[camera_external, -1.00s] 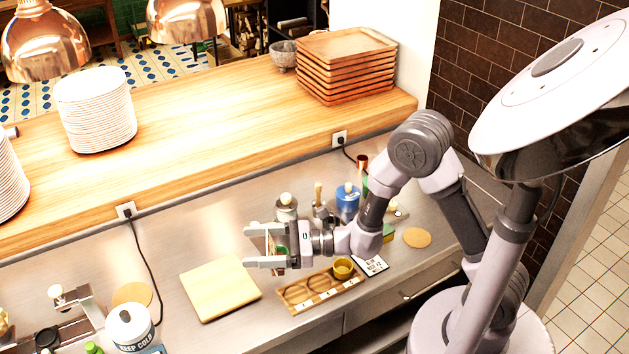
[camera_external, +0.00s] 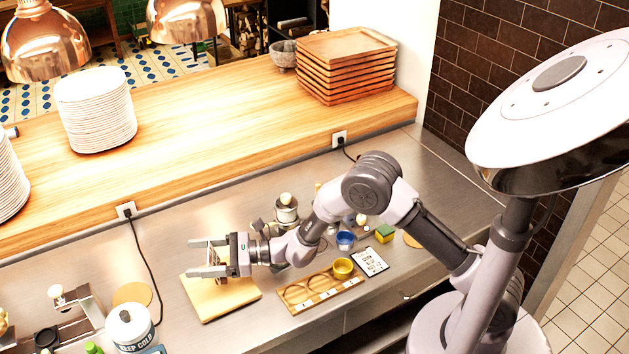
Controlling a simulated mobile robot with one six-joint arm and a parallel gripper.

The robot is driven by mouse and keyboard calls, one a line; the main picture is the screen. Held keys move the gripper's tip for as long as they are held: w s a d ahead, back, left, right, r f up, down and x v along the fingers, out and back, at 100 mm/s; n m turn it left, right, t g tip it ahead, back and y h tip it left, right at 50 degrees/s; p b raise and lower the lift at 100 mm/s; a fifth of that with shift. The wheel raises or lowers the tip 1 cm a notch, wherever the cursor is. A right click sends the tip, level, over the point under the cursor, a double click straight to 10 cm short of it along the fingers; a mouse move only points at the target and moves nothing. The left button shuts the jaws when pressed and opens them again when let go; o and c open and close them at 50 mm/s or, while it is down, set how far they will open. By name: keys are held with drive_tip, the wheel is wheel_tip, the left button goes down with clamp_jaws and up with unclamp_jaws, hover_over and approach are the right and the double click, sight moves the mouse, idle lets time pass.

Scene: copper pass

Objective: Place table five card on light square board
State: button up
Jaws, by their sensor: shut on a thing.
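The light square board (camera_external: 222,298) lies flat on the steel counter, left of the wooden tray. My gripper (camera_external: 207,258) is above the back part of the board, its fingers pointing left.
A wooden tray (camera_external: 298,294) with round wells holds a yellow cup (camera_external: 343,267). A printed white sheet (camera_external: 370,262) lies beside it. Behind are a blue container (camera_external: 345,240) and a sponge (camera_external: 384,233). A white canister (camera_external: 130,327) stands left of the board. The counter behind the board is mostly clear.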

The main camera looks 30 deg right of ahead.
drive_tip(key=f, duration=0.1)
drive_tip(key=f+b, duration=0.1)
drive_tip(key=w+f+b, duration=0.1)
drive_tip(key=shift+a+f, duration=0.4)
drive_tip(key=shift+r, duration=0.15)
drive_tip(key=o, duration=1.8)
drive_tip(key=shift+c, duration=0.2)
